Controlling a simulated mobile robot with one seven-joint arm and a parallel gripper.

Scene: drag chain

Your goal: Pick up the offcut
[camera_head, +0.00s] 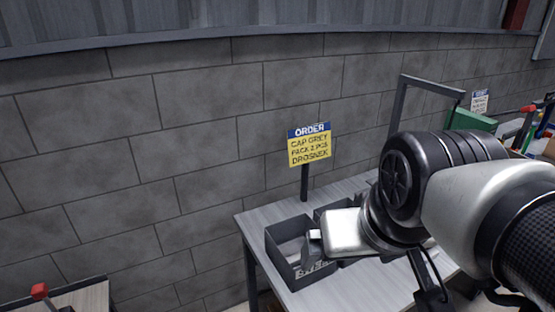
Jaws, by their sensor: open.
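My gripper (312,243) is above the right part of a dark open bin (276,262) on a grey table. Its pale body points left, and only a small part of the fingers shows at the bin's right side. The jaws are open. I cannot make out the offcut. The bin's inside shows a lighter grey area, but I cannot tell whether that is a piece lying there or the bin's floor. My arm and gripper hide much of the tabletop to the right.
The table (325,297) stands near a grey block wall. An order sign (309,146) on a post rises behind the bin. A second dark bin (326,211) is partly hidden by my gripper. A dark frame (398,105) and a green box (472,121) stand farther right.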

